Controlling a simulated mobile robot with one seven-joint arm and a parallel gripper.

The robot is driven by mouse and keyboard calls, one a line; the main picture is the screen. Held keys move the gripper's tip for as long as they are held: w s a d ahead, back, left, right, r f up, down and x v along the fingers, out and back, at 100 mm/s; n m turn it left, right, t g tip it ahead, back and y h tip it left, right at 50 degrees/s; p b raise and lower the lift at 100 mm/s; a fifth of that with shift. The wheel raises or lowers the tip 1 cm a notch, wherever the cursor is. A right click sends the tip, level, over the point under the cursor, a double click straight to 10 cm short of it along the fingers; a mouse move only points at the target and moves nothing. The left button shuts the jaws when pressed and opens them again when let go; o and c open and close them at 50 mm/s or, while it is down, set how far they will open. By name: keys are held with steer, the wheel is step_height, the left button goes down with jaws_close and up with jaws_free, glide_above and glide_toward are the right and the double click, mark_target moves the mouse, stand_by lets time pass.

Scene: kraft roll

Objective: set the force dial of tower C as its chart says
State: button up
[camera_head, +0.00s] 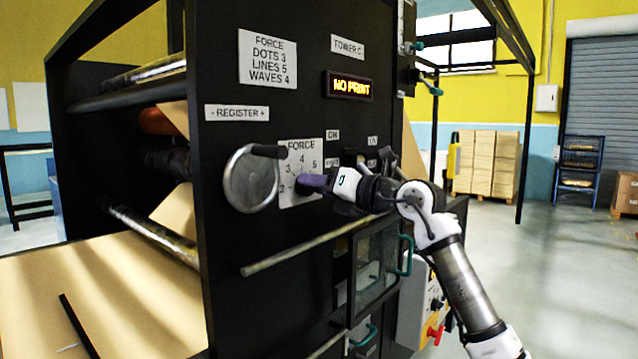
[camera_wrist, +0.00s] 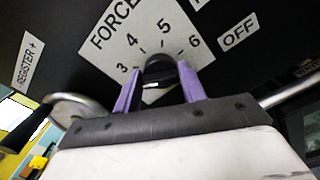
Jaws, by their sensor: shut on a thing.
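The force dial is a dark knob (camera_wrist: 159,68) on a white plate (camera_head: 301,160) marked FORCE, with numbers from 2 up to 6 readable across the two views. My gripper (camera_head: 308,184) is at the knob; its purple fingers (camera_wrist: 160,85) stand on either side of the knob and grip it. The knob's pointer is hidden by the fingers, so I cannot tell its setting. The chart (camera_head: 268,59) above reads FORCE: DOTS 3, LINES 5, WAVES 4. A plate (camera_head: 347,47) reads TOWER C. The lit display (camera_head: 349,86) reads NO PRINT.
A register handwheel (camera_head: 249,180) with a dark handle is just left of the dial. A long metal bar (camera_head: 305,246) runs below my gripper. A window door (camera_head: 378,268) with a green handle is lower right. An OFF label (camera_wrist: 238,33) is right of the plate.

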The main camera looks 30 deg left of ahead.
steer(key=m, duration=1.1)
steer(key=shift+w+d+f+m+p, duration=0.1)
steer(key=shift+w+f+m+p, duration=0.05)
steer(key=shift+m+p, duration=0.25)
stand_by(0.3)
steer(key=o, duration=1)
steer(key=d+b, duration=0.1)
steer(key=d, duration=0.3)
steer(key=s+d+b, duration=0.1)
steer(key=d, duration=0.4)
steer(key=s+d+b, duration=0.1)
steer(key=d+b, duration=0.1)
steer(key=d, duration=0.2)
steer(key=shift+d, duration=0.3)
